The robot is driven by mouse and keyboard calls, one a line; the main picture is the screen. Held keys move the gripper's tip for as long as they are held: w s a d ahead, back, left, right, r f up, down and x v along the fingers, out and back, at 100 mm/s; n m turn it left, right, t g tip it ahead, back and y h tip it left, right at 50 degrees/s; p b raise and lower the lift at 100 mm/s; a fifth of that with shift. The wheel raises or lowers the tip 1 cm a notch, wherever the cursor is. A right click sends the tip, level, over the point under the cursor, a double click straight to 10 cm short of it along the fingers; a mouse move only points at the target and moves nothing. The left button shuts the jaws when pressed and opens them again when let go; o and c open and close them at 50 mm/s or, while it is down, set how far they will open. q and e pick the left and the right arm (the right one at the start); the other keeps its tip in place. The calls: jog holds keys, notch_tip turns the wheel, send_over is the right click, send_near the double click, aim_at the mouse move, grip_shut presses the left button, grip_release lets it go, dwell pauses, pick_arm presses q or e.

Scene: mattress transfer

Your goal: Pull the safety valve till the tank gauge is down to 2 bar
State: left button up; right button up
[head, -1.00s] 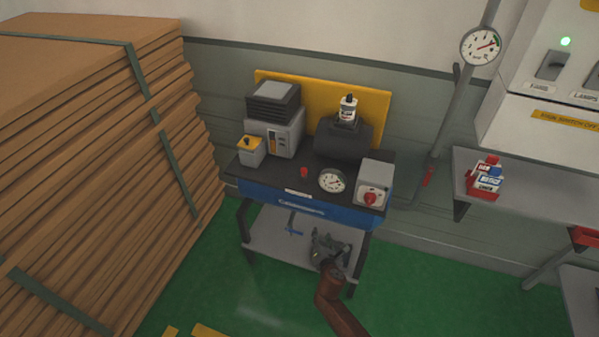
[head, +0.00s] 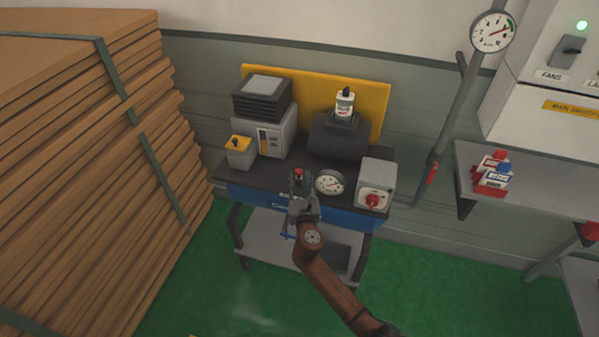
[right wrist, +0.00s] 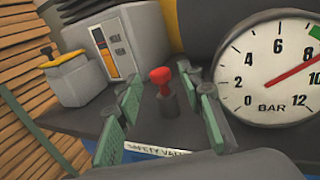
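The safety valve is a small red knob (right wrist: 161,75) on a dark stem, standing upright on the bench above a "SAFETY VALVE" label (right wrist: 155,149). It also shows in the head view (head: 298,173). My right gripper (right wrist: 168,95) is open, with a green-padded finger on each side of the valve in the wrist picture and gaps to both. In the head view my right gripper (head: 299,188) is at the bench's front edge, at the valve. The tank gauge (right wrist: 272,75) beside it has a red needle between 8 and 10 bar. My left gripper is not in view.
A grey box with a red knob (head: 374,186) stands right of the tank gauge. A dark tank (head: 335,138) and a grey machine (head: 262,130) stand behind. Stacked brown sheets (head: 80,170) fill the left. A wall gauge (head: 492,32) hangs at upper right.

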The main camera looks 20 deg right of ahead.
aim_at(299, 174)
jog(key=shift+w+d+f, duration=0.1)
jog(key=shift+w+f, duration=0.1)
jog(key=shift+w, duration=0.65)
jog(key=shift+w+d+r, duration=0.1)
jog(key=shift+w, duration=0.25)
jog(key=shift+w+r+b, duration=0.1)
jog(key=shift+w+b, duration=0.15)
jog(key=shift+b, duration=0.1)
jog(key=shift+w+d, duration=0.1)
jog(key=shift+w, duration=0.1)
jog(key=shift+c, duration=1.6)
grip_shut()
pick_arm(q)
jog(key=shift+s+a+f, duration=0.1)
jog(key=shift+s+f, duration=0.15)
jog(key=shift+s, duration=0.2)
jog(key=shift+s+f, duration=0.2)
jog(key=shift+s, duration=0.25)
